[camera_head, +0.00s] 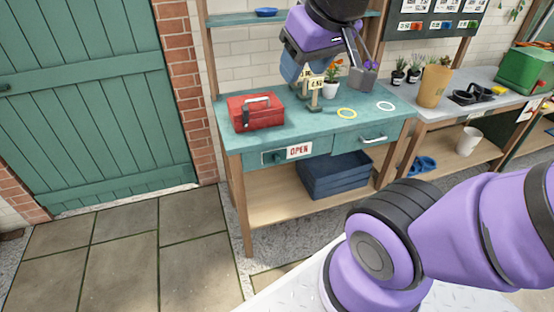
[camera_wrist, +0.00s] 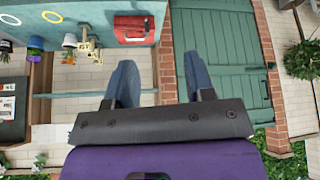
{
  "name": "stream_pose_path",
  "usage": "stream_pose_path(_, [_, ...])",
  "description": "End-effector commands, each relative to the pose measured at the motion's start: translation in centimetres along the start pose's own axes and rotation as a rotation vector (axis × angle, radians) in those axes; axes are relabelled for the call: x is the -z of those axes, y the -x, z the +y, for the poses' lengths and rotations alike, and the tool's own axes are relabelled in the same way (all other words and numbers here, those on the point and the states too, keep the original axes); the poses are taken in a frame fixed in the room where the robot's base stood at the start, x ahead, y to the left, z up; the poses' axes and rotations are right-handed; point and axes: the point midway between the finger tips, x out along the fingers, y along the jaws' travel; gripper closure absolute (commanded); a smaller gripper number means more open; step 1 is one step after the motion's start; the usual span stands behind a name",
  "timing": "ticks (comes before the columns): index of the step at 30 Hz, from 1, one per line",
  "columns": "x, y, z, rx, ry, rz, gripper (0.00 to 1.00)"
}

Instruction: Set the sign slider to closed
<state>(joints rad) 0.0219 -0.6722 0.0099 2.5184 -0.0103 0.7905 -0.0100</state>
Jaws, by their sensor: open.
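The sign slider shows on the teal front edge of the bench (camera_head: 231,144) in the head view. A white plate with red OPEN lettering (camera_head: 299,150) sits on its right part. A dark strip with a small knob (camera_head: 278,156) lies left of the plate. My gripper (camera_head: 297,70) is raised above the back of the bench, well above and behind the sign. Its two blue-grey fingers stand apart in the wrist view (camera_wrist: 160,80), with nothing between them. The sign cannot be made out in the wrist view.
A red toolbox (camera_head: 256,112) stands on the bench above the slider. A number stand (camera_head: 314,92), a flower pot (camera_head: 331,89) and a yellow ring (camera_head: 347,113) are to its right. A drawer handle (camera_head: 373,139) protrudes at right.

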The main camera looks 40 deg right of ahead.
Motion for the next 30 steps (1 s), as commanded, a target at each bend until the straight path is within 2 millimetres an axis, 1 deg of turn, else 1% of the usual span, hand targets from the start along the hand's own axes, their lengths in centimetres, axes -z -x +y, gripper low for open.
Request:
stream_pose_path(1, [1.3, -1.2, 0.3, -0.01, 0.002, 0.008, 0.51])
stream_pose_path(6, [5.6, -5.0, 1.3, -0.039, 0.022, 0.071, 0.51])
stream_pose_path(11, [9.1, -9.0, 2.4, -0.06, 0.042, 0.132, 0.51])
stream_pose_path(15, [11.8, -12.7, 3.5, -0.074, 0.063, 0.185, 0.51])
stream_pose_path(17, [12.8, -14.3, 3.9, -0.077, 0.07, 0.207, 0.51])
stream_pose_path(21, [14.8, -18.2, 5.0, -0.085, 0.089, 0.26, 0.51])
stream_pose_path(27, [16.6, -24.1, 6.7, -0.09, 0.108, 0.337, 0.51])
stream_pose_path(30, [17.2, -27.0, 7.4, -0.089, 0.117, 0.376, 0.51])
